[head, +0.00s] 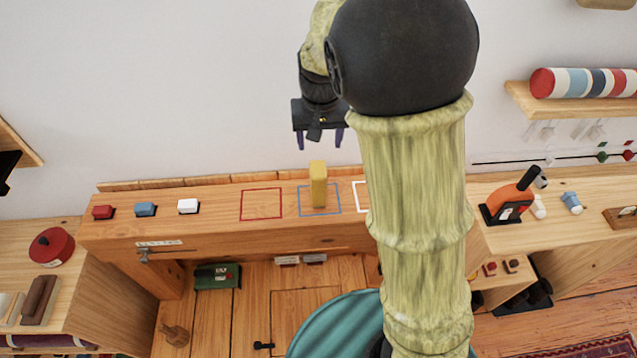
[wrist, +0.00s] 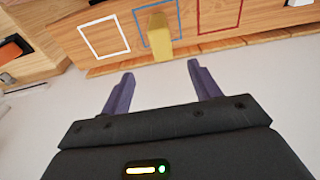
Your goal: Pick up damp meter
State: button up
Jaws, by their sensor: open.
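A yellow upright block (head: 318,184), which I take to be the damp meter, stands on the wooden bench inside a blue outlined square (head: 333,211). No label on it can be read. My gripper (head: 319,141) is open and empty, above the yellow block and apart from it. In the wrist view the yellow block (wrist: 159,38) shows beyond the gap between my two purple fingers (wrist: 160,72), roughly centred. Nothing is between the fingers.
A red outlined square (head: 261,204) and a white one (head: 361,197) flank the blue one on the bench (head: 222,207). Red (head: 103,212), blue (head: 145,209) and white (head: 188,206) blocks sit at left. An orange tool (head: 513,202) stands right. The wall is close behind.

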aim_at(318, 168)
jog(key=f, duration=0.3)
jog(key=w+f+p, duration=0.1)
jog(key=f, duration=0.4)
jog(key=shift+w+d+f, duration=0.1)
jog(key=shift+w+f, duration=0.05)
jog(key=shift+f, duration=0.25)
jog(key=shift+w+a+f+p, duration=0.1)
jog(key=shift+f+p, duration=0.5)
jog(key=shift+f, duration=0.7)
jog(key=shift+w+a+f+p, duration=0.1)
jog(key=shift+f+p, duration=0.45)
jog(key=shift+f, duration=0.75)
jog(key=c, duration=1.1)
jog(key=shift+c, duration=0.2)
jog(key=shift+r, duration=0.15)
